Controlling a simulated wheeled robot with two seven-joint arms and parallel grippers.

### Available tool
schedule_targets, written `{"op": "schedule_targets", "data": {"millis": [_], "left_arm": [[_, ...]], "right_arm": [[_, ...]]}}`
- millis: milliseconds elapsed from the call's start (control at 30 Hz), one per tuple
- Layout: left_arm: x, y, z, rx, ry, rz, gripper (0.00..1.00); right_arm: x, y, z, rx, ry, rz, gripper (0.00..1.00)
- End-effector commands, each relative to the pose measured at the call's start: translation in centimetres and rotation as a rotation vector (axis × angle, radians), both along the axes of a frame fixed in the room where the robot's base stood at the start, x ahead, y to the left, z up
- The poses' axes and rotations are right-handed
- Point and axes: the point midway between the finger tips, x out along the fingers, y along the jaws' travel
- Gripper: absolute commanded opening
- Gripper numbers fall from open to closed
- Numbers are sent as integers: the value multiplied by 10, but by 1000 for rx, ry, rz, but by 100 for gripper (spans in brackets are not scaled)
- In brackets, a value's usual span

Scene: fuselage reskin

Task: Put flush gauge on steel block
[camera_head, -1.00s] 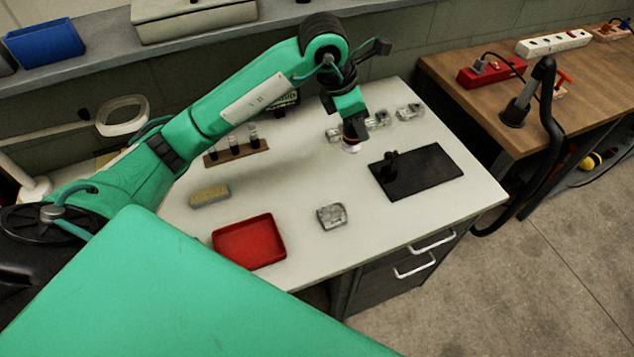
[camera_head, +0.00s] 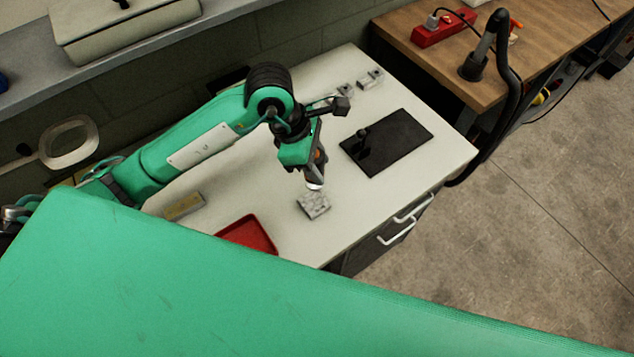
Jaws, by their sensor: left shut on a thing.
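The steel block (camera_head: 313,207) is a small grey block on the white tabletop, right of the red tray. My left gripper (camera_head: 318,173) points down just above the block's far edge and is shut on the flush gauge (camera_head: 315,185). Only a small pale, shiny end of the gauge shows below the fingers. I cannot tell whether the gauge touches the block or hangs over it. My right gripper is not in view.
The red tray (camera_head: 248,234) is partly hidden at the front left. A yellow-grey block (camera_head: 184,207) lies behind it. A black mat (camera_head: 400,145) with a small black object lies to the right. Small metal pieces (camera_head: 370,78) stand at the back.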

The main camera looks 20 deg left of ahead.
Motion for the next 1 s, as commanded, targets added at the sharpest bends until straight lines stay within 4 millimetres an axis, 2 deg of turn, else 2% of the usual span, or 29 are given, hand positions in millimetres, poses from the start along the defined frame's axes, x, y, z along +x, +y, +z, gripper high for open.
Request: {"op": "schedule_targets", "data": {"millis": [100, 200, 467, 633, 700, 1000], "left_arm": [[-1, 0, -25, -1, 6, 2, 5], [-1, 0, -41, 0, 3, 2, 5], [0, 0, -61, 0, 0, 1, 5], [-1, 0, -85, 0, 4, 2, 5], [0, 0, -91, -1, 1, 2, 5], [1, 0, -94, 0, -2, 1, 5]], "right_arm": [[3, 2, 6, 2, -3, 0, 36], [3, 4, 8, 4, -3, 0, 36], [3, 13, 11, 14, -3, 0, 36], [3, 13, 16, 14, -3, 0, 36], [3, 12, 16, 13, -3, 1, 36], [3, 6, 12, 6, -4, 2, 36]]}}
